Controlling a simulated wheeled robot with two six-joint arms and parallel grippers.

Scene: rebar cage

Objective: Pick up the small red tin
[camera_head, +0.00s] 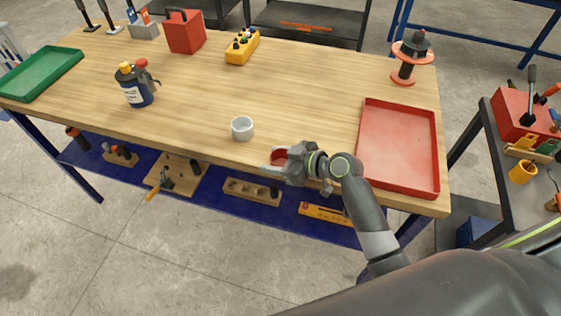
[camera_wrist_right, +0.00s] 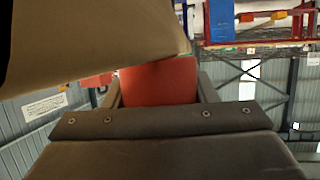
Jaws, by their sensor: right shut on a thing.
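The small red tin (camera_head: 279,157) is between the fingers of my right gripper (camera_head: 273,162) at the front edge of the workbench in the head view. The gripper is shut on it. In the right wrist view the red tin (camera_wrist_right: 160,82) fills the gap between the dark fingers of the right gripper (camera_wrist_right: 158,90). Part of the tin is hidden by the fingers and the gripper body. I cannot tell from these frames whether the tin touches the bench. My left gripper does not show.
A white cup (camera_head: 242,128) stands just left of my right gripper. A red tray (camera_head: 398,148) lies to the right, a green tray (camera_head: 40,73) at the far left. A dark blue canister (camera_head: 136,86) and a yellow block (camera_head: 242,47) stand further back. The bench middle (camera_head: 290,95) is clear.

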